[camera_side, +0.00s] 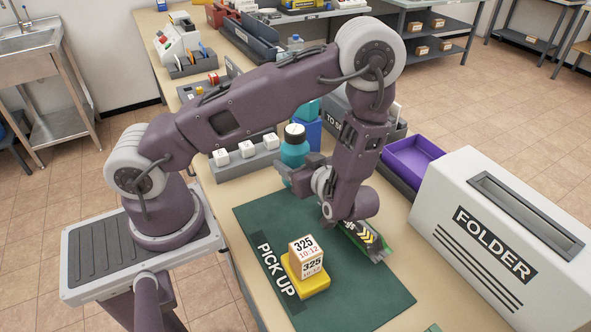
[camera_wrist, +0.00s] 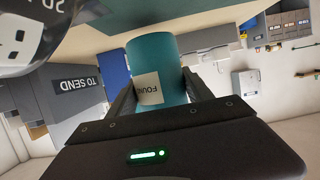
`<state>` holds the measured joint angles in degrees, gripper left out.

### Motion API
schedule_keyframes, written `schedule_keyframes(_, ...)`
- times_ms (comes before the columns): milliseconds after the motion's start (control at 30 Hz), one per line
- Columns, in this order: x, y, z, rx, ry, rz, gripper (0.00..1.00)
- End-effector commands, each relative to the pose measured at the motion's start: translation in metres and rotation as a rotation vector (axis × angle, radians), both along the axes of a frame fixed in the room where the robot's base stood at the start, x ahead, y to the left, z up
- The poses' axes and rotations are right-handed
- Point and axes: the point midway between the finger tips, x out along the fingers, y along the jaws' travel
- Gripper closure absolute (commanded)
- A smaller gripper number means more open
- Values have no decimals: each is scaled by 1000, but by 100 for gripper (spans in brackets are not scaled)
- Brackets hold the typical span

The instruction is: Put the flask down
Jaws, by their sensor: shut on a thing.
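My gripper (camera_side: 300,172) is shut on the flask, which looks upright beside the back edge of the green "PICK UP" mat (camera_side: 256,215). In the wrist view the teal flask (camera_wrist: 170,58) sits between the two fingers of my gripper (camera_wrist: 157,88), with a partly hidden label starting "FOUN". My gripper hides the flask's lower part in the side view. I cannot tell whether its base touches the table.
A yellow stand (camera_side: 305,283) with a "325" box (camera_side: 306,256) and a green item with arrows (camera_side: 366,240) are on the mat. A grey rack of white cubes (camera_side: 246,152) is left of the flask. A purple tray (camera_side: 413,160) and white "FOLDER" machine (camera_side: 500,235) stand right.

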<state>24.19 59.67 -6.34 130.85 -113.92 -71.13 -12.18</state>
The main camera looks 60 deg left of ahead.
Motion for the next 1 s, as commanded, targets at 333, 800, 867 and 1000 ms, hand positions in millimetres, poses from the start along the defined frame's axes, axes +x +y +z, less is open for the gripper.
schedule_keyframes(333, 0, 0, -18, 1, -1, -1, 96)
schedule_keyframes(800, 0, 0, -21, 1, -1, 0, 19)
schedule_keyframes(867, 0, 0, -21, 1, -1, -1, 19)
schedule_keyframes(1000, 1, -8, -15, -1, -4, -2, 19)
